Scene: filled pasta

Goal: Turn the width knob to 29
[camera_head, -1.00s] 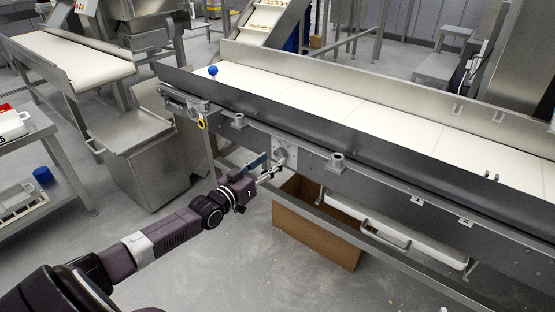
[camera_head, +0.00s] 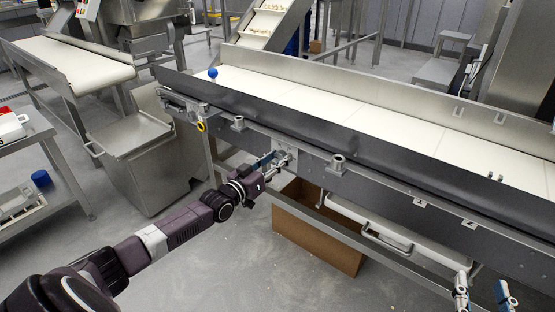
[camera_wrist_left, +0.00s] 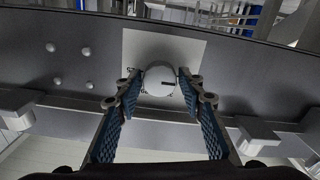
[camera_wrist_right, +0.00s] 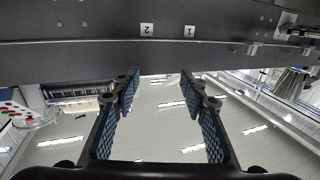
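The width knob (camera_wrist_left: 159,80) is a round pale metal knob with a dark mark, on a light square plate on the conveyor's side panel. In the head view the plate (camera_head: 289,148) is partly covered by my left gripper (camera_head: 277,162). In the left wrist view my left gripper (camera_wrist_left: 160,92) is open, with one finger on each side of the knob and a small gap visible. No scale or number can be read. My right gripper (camera_head: 482,291) is open and empty at the lower right of the head view; its fingers also show in the right wrist view (camera_wrist_right: 160,88).
The long conveyor (camera_head: 345,107) with a white belt runs across the view. A cardboard box (camera_head: 318,240) stands beneath it, beside a lower rail. Small plates marked 2 (camera_wrist_right: 147,30) and 1 (camera_wrist_right: 190,31) are on the panel above my right gripper.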

